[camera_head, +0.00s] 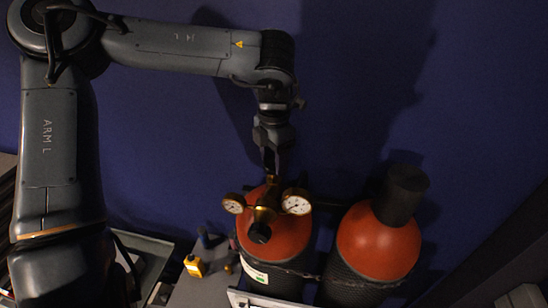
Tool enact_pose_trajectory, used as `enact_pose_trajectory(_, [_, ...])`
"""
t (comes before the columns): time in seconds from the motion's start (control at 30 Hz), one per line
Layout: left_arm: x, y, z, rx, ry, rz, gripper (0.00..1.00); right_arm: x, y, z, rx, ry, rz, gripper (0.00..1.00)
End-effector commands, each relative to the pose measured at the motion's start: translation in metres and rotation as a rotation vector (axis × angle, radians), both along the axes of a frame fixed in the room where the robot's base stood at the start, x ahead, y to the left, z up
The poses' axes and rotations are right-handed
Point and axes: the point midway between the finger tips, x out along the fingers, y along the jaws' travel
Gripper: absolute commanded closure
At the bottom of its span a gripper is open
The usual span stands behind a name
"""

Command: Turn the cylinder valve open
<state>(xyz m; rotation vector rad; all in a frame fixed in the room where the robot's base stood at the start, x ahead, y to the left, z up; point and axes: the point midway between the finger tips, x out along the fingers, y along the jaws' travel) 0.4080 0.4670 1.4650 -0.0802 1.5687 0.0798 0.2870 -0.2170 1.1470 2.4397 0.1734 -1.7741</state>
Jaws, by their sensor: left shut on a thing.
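Two gas cylinders with orange-red tops stand side by side. The left cylinder (289,236) carries a brass valve and regulator (265,212) with two round gauges, one at the left (233,203) and one at the right (296,202). My left gripper (271,176) points down onto the top of the brass valve and is shut on it. The fingertips are small and dark here, so the exact grip on the valve is hard to make out. The right cylinder (380,246) has a dark cap (401,194) on top. My right gripper is not in view.
A dark blue wall (355,90) stands behind the cylinders. A small yellow item (194,266) lies on a grey surface left of the cylinders. Straps run around both cylinders. A dark beam (500,265) crosses the lower right, with a pale object (524,296) near it.

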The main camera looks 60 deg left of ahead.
Motion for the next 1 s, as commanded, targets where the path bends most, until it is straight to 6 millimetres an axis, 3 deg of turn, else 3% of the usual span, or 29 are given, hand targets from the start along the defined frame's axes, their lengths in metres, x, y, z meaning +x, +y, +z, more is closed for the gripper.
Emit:
enact_pose_trajectory(0.37, [0.0005,-0.0001,0.001,0.0,0.0,0.156,0.74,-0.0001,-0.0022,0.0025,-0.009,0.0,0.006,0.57])
enact_pose_trajectory(1.0, [0.0005,0.0001,0.0001,-0.001,0.0,0.75,0.74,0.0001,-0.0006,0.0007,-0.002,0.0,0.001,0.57])
